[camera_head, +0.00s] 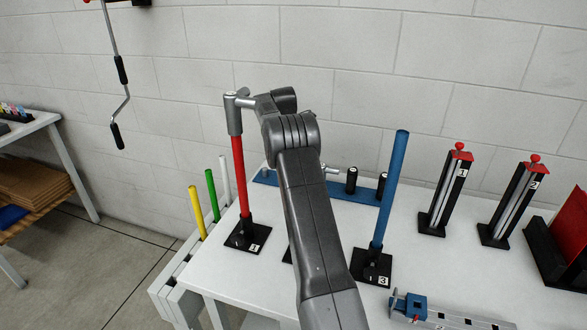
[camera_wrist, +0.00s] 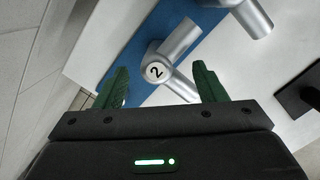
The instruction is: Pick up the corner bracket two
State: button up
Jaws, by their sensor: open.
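Corner bracket two (camera_wrist: 156,71) is a silver joint with a round hub marked 2 and two tubular arms. In the wrist view it sits over the blue board (camera_wrist: 130,45), one arm pointing up right and one down right. My gripper (camera_wrist: 160,67) is open, its green fingers apart on the left and right of the bracket. I see no clear contact. In the head view my arm hides the gripper and most of this spot; the blue board (camera_head: 345,194) shows on both sides of it.
Another silver bracket (camera_wrist: 250,15) is at the top of the wrist view. A red pole (camera_head: 240,175) with a grey bracket (camera_head: 234,115) on top stands left of my arm. A tilted blue pole (camera_head: 391,180) stands right. Black-and-red stands (camera_head: 446,190) are further right on the white table (camera_head: 225,275).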

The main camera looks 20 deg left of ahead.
jog(key=f, duration=0.5)
jog(key=shift+w+d+f+p, duration=0.1)
jog(key=shift+w+d+p, duration=0.1)
jog(key=shift+p, duration=0.2)
jog(key=c, duration=1.1)
jog(key=shift+c, duration=0.2)
